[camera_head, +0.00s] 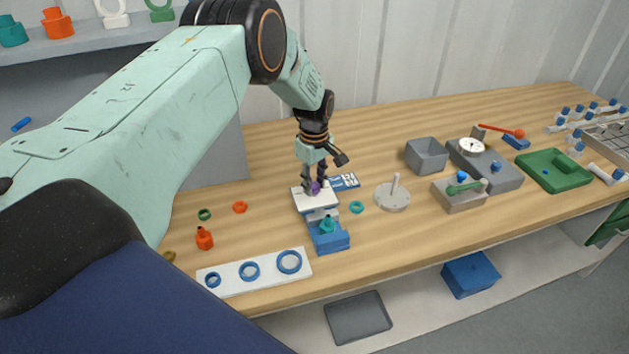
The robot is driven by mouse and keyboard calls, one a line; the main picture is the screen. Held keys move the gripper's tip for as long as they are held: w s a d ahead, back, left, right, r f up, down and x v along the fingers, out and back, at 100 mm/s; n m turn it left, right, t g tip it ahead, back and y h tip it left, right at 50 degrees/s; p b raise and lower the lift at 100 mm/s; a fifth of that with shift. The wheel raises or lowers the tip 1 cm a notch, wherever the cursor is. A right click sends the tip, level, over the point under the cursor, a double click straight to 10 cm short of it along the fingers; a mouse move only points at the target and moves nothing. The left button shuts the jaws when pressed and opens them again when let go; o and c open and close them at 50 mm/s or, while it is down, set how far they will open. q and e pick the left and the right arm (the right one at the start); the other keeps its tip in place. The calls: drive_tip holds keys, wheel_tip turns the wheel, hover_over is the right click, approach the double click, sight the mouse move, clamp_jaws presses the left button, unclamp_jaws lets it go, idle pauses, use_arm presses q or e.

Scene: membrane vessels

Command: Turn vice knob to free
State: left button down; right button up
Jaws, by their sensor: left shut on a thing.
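The vice stands in the middle of the bench, with a white block (302,202) at its back and a blue block (330,240) at its front. A teal vessel (327,225) sits at the blue block. A small purple knob (315,187) shows on top of the white block. My left gripper (314,182) comes down from above and is shut on the purple knob, its fingers partly hiding it. My right gripper is not in view.
A white plate with blue rings (240,287) lies at the front left. An orange bottle (204,238) and loose rings are left of the vice. A round grey stand (393,197), a grey bin (427,154) and a green tray (554,170) are to the right.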

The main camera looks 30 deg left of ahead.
sight(314, 185)
use_arm(q)
drive_tip(key=shift+w+a+r, duration=0.1)
drive_tip(key=shift+w+r, duration=0.15)
drive_tip(key=c, duration=1.4)
unclamp_jaws()
drive_tip(key=o, duration=0.4)
drive_tip(key=shift+s+f, duration=0.15)
drive_tip(key=shift+f, duration=0.05)
wheel_tip(314, 185, up, 12)
drive_tip(key=shift+r, duration=0.1)
drive_tip(key=shift+s, duration=0.1)
